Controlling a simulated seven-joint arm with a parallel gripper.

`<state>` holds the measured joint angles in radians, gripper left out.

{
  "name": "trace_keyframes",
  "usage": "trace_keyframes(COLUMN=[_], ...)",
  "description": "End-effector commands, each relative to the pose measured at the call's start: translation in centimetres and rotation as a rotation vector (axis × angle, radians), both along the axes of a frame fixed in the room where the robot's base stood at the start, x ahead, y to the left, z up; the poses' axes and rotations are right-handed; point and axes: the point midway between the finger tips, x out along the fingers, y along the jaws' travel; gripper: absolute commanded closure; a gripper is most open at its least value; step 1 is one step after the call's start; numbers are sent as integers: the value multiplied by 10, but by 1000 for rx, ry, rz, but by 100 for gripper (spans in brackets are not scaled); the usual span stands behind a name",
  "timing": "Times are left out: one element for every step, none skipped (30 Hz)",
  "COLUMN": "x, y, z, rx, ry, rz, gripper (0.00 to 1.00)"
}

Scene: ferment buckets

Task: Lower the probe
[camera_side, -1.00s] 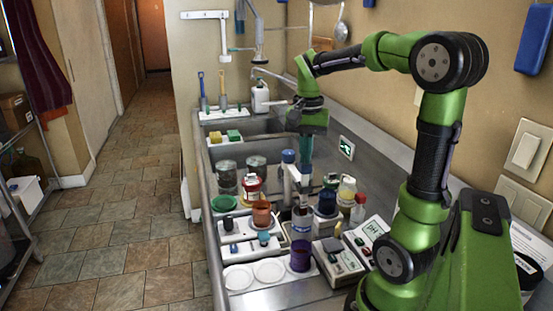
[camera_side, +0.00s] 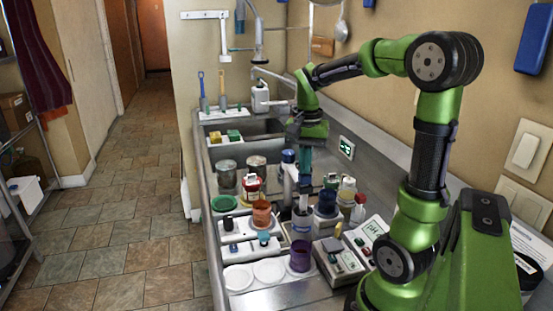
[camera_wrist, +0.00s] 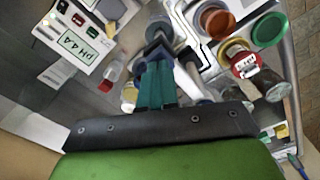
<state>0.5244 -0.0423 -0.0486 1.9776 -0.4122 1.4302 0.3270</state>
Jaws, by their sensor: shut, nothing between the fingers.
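My gripper (camera_side: 304,184) points straight down, its teal fingers shut together and empty. The fingertips are right above or on the dark top of the probe (camera_side: 303,203), which stands beside a white post (camera_side: 288,188); I cannot tell whether they touch. In the wrist view, my gripper (camera_wrist: 157,62) ends at a dark blue block, and the fingers hide part of what lies below. The meter (camera_wrist: 85,38) reads "pH 4.4" in the wrist view; in the side view, the meter (camera_side: 367,232) stands at the right of the counter.
A dark blue cup (camera_side: 326,205), an orange cup (camera_side: 261,213) and a purple cup (camera_side: 300,258) stand close around the probe. Jars (camera_side: 227,175), bottles and a white tray (camera_side: 240,279) crowd the counter. The sink (camera_side: 245,127) lies behind, and the wall is at the right.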

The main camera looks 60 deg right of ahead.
Motion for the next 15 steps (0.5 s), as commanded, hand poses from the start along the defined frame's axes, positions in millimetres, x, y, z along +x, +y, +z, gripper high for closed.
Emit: trace_keyframes(x=[0, 0, 0, 1, 1, 1, 1, 1, 1, 1, 1, 1, 1, 1, 1], y=[0, 0, 0, 0, 0, -1, 0, 0, 0, 0, 0, 0, 0, 0, -1], z=[1, 2, 4, 7, 9, 13, 15, 17, 21, 23, 26, 29, 31, 33, 37], rx=[-1, -2, -1, -1, -1, -2, -2, -2, -2, -2, -1, -1, -1, -2, -2], ry=[-1, -1, -2, -2, -2, -4, -3, -3, -3, -3, -3, -2, -2, -3, -3], rz=[0, 0, 0, 0, 0, 1, 1, 1, 1, 0, 0, 0, 0, 1, 1], gripper=[100, 100, 100, 100, 100, 100, 100, 100, 100, 100, 100, 100, 100, 100, 100])
